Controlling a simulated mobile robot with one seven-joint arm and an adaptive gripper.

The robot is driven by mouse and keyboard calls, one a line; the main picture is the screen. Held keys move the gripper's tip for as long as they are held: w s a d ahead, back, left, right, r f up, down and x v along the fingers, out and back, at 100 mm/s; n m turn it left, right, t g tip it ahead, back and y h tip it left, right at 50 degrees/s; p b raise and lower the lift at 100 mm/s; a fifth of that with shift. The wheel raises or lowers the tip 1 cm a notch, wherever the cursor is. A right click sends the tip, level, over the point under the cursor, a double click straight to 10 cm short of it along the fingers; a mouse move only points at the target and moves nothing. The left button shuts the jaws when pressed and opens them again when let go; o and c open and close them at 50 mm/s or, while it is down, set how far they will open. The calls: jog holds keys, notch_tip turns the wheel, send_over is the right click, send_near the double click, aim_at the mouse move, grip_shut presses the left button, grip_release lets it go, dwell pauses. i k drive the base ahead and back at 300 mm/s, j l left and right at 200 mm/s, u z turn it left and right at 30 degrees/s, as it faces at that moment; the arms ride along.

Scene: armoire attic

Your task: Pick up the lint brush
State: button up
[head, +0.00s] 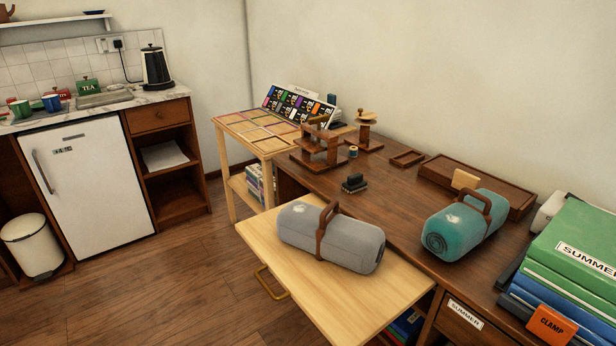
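I cannot tell for sure which thing is the lint brush. One candidate is a small dark block-like object (354,183) on the dark wooden desk (400,190), behind the grey roll. Another is a small pale wooden piece (465,180) at the front edge of a long wooden tray (490,187). A further pale piece (367,115) tops a small wooden stand. All are too small to make out bristles. My gripper is not in view.
A grey strapped roll (330,238) lies on a pale pulled-out board (370,300). A teal strapped roll (467,225) lies on the desk. Green and blue stacked items (570,250) crowd the right. The wooden floor (180,280) at left is clear beside a white bin (32,245).

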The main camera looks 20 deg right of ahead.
aim_at(355, 183)
jog(key=i+j, duration=0.75)
jog(key=i+j+z, duration=0.1)
jog(key=i+j, duration=0.15)
jog(key=i+j+z, duration=0.1)
jog(key=i+j, duration=0.15)
jog(key=j, duration=0.2)
jog(key=i+j+z, duration=0.1)
jog(key=j, duration=0.25)
jog(key=i, duration=0.1)
